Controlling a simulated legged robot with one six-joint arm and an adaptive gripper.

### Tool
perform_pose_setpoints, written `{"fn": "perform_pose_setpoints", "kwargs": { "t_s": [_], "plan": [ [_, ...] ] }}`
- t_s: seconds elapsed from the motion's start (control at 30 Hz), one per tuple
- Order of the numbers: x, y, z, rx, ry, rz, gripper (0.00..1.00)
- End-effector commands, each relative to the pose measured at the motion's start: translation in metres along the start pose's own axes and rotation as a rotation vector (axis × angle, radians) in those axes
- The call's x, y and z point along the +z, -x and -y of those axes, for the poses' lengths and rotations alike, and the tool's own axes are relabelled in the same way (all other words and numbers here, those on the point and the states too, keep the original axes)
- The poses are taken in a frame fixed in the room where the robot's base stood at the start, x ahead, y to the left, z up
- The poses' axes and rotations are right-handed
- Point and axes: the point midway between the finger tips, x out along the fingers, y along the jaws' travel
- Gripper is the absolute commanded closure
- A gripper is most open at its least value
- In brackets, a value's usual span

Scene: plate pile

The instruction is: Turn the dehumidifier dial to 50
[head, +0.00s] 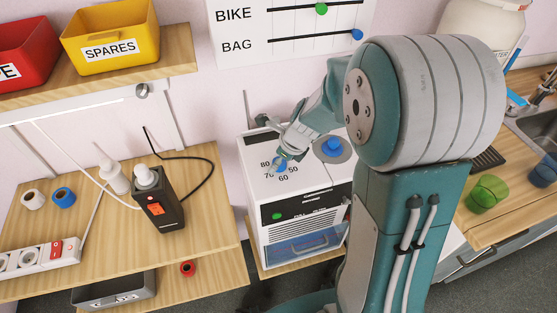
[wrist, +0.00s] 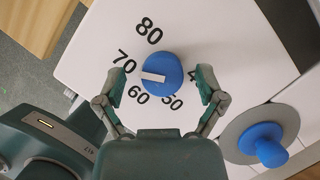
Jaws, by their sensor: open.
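The dehumidifier (head: 292,190) is a white box with a dark front band and blue tank window, below my arm in the head view. Its blue dial (wrist: 162,68) is on the top face, and its white pointer bar faces left, between 70 and 60, in the wrist view. The printed 50 (wrist: 172,102) is below the dial, and 40 is partly covered by my right finger. My gripper (wrist: 162,76) is open, with one finger on each side of the dial and visible gaps. In the head view the dial (head: 279,166) is partly hidden by my gripper.
A second blue knob (wrist: 265,144) on a grey disc stands beside the dial, right of my gripper. Left of the dehumidifier, a wooden bench (head: 215,240) holds a black device (head: 158,203) with a cable. A green cup (head: 487,192) is on the right counter.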

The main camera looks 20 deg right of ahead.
Motion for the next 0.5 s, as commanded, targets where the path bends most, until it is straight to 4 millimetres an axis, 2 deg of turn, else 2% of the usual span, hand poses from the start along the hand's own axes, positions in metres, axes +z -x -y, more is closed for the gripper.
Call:
{"fn": "perform_pose_setpoints", "kwargs": {
  "t_s": [0.27,0.3,0.47,0.5],
  "plan": [
    [-0.0005,-0.0029,0.0002,0.000,0.000,0.000,0.11],
    [-0.0003,-0.0031,0.0001,0.000,0.000,-0.001,0.16],
    [-0.0002,-0.0030,0.0001,0.000,0.000,0.000,0.87],
    [-0.0003,-0.0030,0.0002,0.000,0.000,0.000,0.94]
  ]
}}
